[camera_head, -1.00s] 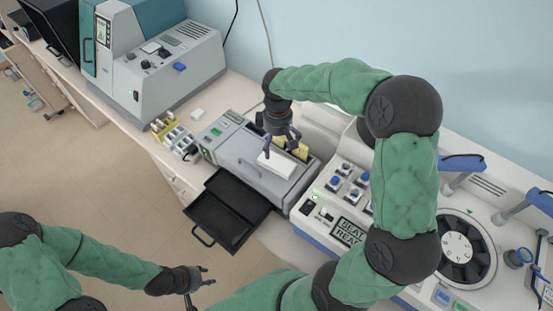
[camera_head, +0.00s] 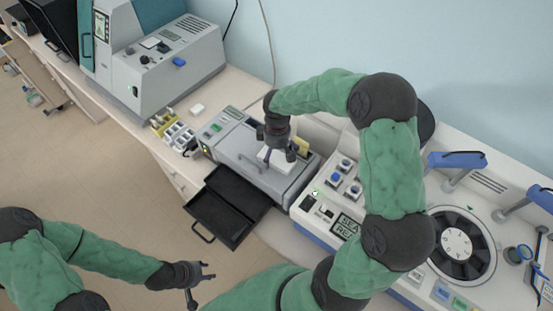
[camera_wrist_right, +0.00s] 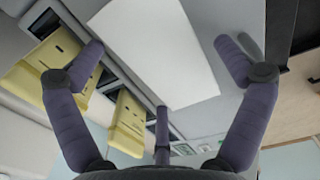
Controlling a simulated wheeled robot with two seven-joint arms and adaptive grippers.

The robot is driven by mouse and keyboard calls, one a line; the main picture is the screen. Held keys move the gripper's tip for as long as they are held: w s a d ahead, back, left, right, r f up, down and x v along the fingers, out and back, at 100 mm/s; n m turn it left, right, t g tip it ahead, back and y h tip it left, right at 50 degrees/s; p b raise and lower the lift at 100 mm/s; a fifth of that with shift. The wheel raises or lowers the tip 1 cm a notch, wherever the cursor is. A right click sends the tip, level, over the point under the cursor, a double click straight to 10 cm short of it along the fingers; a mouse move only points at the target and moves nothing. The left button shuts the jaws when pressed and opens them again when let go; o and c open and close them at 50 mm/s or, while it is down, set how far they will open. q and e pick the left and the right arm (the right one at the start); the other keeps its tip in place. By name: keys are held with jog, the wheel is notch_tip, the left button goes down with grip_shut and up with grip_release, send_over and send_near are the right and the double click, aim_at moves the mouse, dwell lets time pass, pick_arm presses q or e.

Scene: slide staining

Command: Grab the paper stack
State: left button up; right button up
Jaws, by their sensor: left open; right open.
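The white paper stack (camera_head: 264,157) lies on top of the grey machine with the pulled-out black drawer, partly hidden by my right gripper in the head view. In the right wrist view the paper stack (camera_wrist_right: 155,50) is a plain white block between the spread fingers. My right gripper (camera_head: 273,160) is open above the paper stack; its fingers (camera_wrist_right: 165,75) stand to either side of it, and I cannot tell whether they touch it. My left gripper (camera_head: 208,278) is open and empty at the lower left, away from the machines.
The grey machine (camera_head: 238,140) has its black drawer (camera_head: 228,207) open in front. Yellow holders (camera_wrist_right: 45,65) sit next to the paper. A control panel and a round carousel (camera_head: 457,240) are at right. A small rack (camera_head: 176,133) stands at left.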

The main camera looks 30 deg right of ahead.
jog(key=c, duration=1.1)
jog(key=shift+r, duration=0.1)
